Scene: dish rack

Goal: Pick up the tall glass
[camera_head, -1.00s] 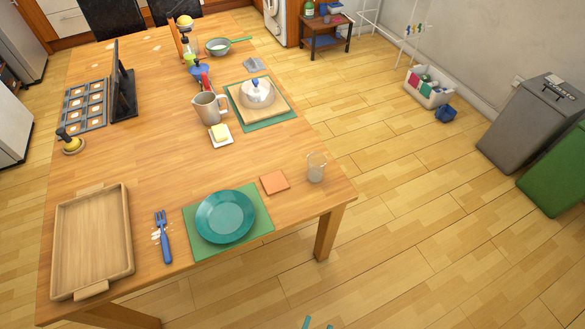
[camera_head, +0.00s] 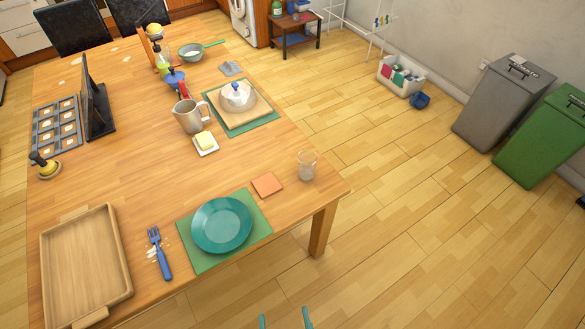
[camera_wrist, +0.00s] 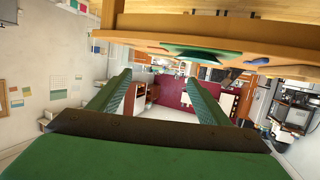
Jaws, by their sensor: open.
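The tall glass (camera_head: 307,166) is clear and stands upright on the wooden table (camera_head: 120,165), near its right edge, just right of an orange coaster (camera_head: 267,185). My gripper (camera_head: 286,318) shows only as two teal fingertips at the bottom edge of the head view, in front of the table's near side and well apart from the glass. In the wrist view my gripper (camera_wrist: 158,82) has its two green fingers spread with nothing between them. I cannot make out the glass in the wrist view.
A teal plate (camera_head: 221,225) on a green mat, a blue fork (camera_head: 160,253) and a wooden tray (camera_head: 86,268) lie along the near side. A grey pitcher (camera_head: 188,117) and a butter dish (camera_head: 205,144) stand farther back.

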